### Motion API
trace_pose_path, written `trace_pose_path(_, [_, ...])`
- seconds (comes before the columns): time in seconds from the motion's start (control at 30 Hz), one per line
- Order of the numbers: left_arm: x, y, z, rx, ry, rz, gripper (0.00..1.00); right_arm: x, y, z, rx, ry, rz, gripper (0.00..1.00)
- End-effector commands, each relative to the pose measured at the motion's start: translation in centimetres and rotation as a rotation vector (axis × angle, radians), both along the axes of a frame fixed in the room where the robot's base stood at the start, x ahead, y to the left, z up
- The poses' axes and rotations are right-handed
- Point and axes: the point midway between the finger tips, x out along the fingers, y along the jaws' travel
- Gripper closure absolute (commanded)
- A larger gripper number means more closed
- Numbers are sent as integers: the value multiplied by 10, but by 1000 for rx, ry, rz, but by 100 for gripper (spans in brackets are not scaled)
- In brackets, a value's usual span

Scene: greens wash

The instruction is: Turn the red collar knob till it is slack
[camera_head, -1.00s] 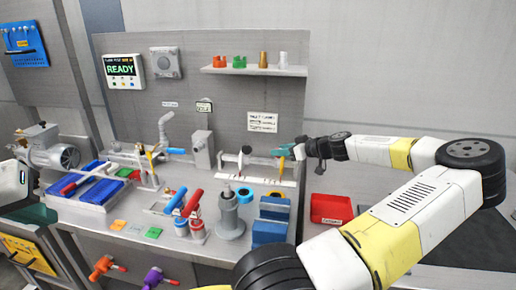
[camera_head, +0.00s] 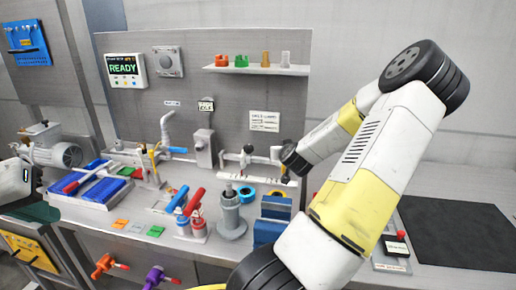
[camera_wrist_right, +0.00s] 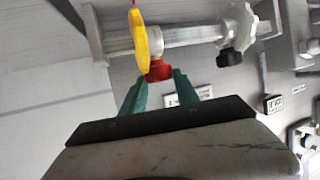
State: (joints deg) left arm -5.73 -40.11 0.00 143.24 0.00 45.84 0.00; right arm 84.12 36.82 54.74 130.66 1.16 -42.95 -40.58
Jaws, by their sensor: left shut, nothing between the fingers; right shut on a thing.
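The red collar knob (camera_wrist_right: 159,71) sits under a metal pipe (camera_wrist_right: 185,34), beside a yellow handle (camera_wrist_right: 141,38), in the right wrist view. My right gripper (camera_wrist_right: 159,82) has its green fingers on either side of the knob and is shut on it. Whether the collar is tight or slack cannot be seen. In the head view my right wrist hides the knob and fingertips at the right end of the pipe. My left gripper (camera_head: 38,212) is shut and empty at the left edge, partly out of frame, away from the pipe.
A black knob (camera_wrist_right: 229,60) on a white fitting is farther along the pipe. On the bench stand a grey cylinder (camera_head: 231,220), red and blue handled tools and blue blocks (camera_head: 268,233). A display (camera_head: 123,70) reads READY. The dark mat (camera_head: 460,232) at right is clear.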

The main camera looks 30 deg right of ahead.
Motion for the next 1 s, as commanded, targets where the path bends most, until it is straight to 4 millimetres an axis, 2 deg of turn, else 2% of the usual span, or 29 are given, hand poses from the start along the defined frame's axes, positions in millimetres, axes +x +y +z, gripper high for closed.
trace_pose_path(0.4, [0,0,0,0,0,0,100,2,2,1,-2,-1,-100,100])
trace_pose_path(0.97, [0,0,0,0,0,0,100,1,0,0,0,-1,-117,100])
trace_pose_path(1.0, [0,0,0,0,0,0,100,1,0,0,0,-1,-117,56])
